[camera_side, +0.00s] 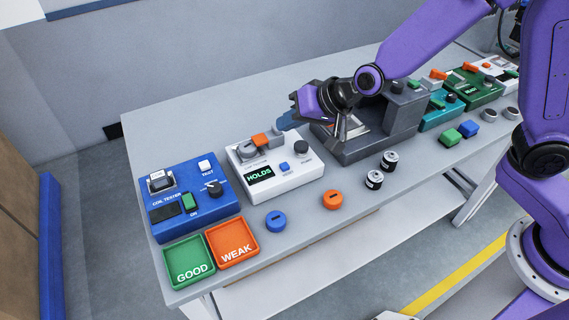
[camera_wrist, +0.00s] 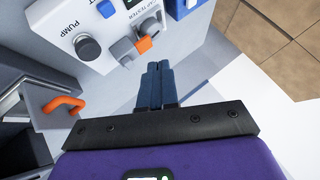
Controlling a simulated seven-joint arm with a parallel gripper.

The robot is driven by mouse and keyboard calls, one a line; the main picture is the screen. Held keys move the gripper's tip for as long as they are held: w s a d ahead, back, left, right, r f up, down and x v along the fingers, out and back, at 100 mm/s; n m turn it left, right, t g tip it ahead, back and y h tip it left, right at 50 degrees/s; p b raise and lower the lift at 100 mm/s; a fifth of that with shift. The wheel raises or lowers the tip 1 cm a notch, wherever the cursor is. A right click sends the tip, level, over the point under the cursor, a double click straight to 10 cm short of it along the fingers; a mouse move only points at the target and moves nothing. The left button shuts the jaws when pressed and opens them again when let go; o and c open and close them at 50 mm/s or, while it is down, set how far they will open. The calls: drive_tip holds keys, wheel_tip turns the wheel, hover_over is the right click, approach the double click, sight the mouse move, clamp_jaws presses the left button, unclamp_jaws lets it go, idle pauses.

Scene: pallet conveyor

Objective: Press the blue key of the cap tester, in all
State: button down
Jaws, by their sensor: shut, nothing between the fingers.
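The white cap tester (camera_side: 272,187) stands on the bench, its green display reading HOLDS. Its small square blue key (camera_side: 285,166) is on top, right of the display; it also shows at the top edge of the wrist view (camera_wrist: 105,8). Behind the key is an orange-and-grey clamp (camera_side: 260,140), and a dark pump knob (camera_side: 302,146) is to the right. My gripper (camera_side: 283,122) is shut and empty, above and behind the tester's back edge. In the wrist view its blue fingertips (camera_wrist: 158,66) are together near the orange clamp, apart from the key.
A blue coil tester (camera_side: 190,196) is at left, with green GOOD (camera_side: 190,261) and orange WEAK (camera_side: 232,242) trays in front. A blue disc (camera_side: 275,221), an orange disc (camera_side: 332,199) and two dark cylinders lie along the front. A grey machine (camera_side: 375,135) stands at right.

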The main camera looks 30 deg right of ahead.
sight(289, 166)
drive_tip(key=shift+f, duration=4.35)
drive_tip(key=shift+f, duration=0.2)
drive_tip(key=shift+f, duration=0.25)
drive_tip(key=shift+f, duration=0.5)
drive_tip(key=shift+r, duration=0.9)
drive_tip(key=shift+r, duration=2.55)
